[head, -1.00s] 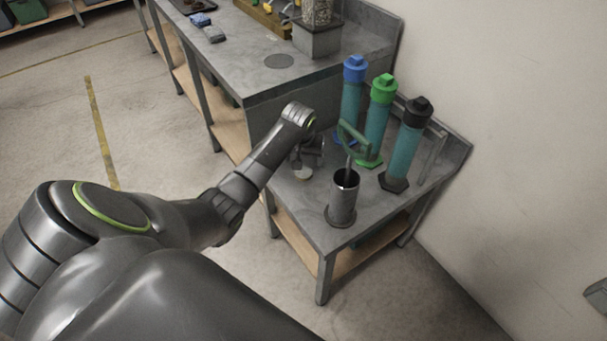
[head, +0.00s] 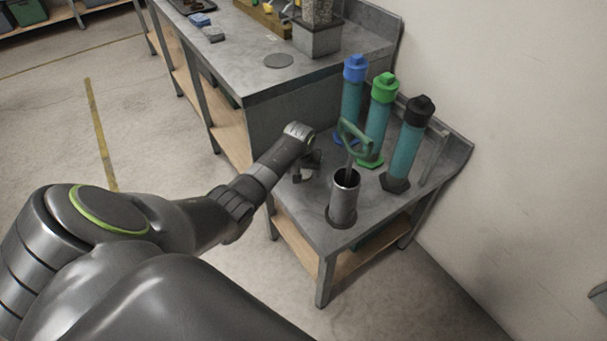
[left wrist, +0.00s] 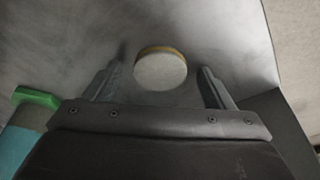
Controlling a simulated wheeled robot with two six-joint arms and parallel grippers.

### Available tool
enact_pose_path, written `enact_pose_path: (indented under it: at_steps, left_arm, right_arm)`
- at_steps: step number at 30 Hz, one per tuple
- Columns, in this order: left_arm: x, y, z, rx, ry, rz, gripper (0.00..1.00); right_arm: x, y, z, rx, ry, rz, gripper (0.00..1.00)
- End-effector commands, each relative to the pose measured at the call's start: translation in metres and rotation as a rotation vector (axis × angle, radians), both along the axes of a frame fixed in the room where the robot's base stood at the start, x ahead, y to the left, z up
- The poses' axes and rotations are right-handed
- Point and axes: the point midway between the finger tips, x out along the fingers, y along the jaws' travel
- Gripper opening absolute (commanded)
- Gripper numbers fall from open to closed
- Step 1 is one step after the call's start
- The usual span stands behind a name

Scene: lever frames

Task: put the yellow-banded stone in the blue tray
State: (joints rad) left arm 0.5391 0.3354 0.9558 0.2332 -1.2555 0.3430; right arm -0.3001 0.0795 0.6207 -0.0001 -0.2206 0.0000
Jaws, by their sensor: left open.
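The yellow-banded stone (left wrist: 160,72) shows in the left wrist view as a pale round disc with a yellow edge, lying on the grey table top. My left gripper (head: 305,171) is low over the small table's left side. In the left wrist view its open fingers (left wrist: 160,68) stand on either side of the stone, with a gap on each side. In the head view the gripper hides the stone. I cannot make out a blue tray for certain. My right gripper is not in view.
Right of the gripper stands a metal cylinder (head: 343,200) holding a green-handled tool (head: 353,138). Behind it are tall teal canisters with blue (head: 355,68), green (head: 384,87) and black (head: 419,110) caps. A higher bench (head: 240,62) with blocks and a dark tray is behind.

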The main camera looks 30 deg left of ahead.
Motion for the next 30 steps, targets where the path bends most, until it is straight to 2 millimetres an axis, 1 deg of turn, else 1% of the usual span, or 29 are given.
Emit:
enact_pose_path:
  at_steps: [3, 4, 15, 16, 20, 23, 26, 30]
  left_arm:
    - [0.000, 0.000, 0.000, 0.000, 0.000, 0.000, 0.76]
    - [0.000, 0.000, 0.000, 0.000, 0.000, 0.000, 0.74]
    - [0.000, 0.000, 0.001, 0.000, -0.001, 0.000, 0.25]
    - [0.000, 0.000, 0.001, 0.000, -0.001, 0.000, 0.23]
    - [0.000, 0.000, 0.001, 0.000, -0.001, 0.000, 0.23]
    - [0.000, 0.000, 0.004, 0.001, -0.002, 0.000, 0.23]
    - [0.001, 0.001, 0.016, 0.001, -0.003, 0.001, 0.23]
    - [0.001, 0.001, 0.043, 0.002, -0.005, 0.000, 0.23]
  right_arm:
    - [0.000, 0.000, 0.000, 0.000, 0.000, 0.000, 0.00]
    - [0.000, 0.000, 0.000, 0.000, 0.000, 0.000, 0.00]
    - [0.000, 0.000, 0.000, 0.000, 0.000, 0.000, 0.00]
    - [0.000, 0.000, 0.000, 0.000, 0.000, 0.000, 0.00]
    - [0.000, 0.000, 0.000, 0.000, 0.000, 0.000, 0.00]
    - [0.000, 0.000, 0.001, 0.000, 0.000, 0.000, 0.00]
    - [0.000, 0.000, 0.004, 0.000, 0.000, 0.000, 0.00]
    - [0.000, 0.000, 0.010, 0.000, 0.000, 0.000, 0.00]
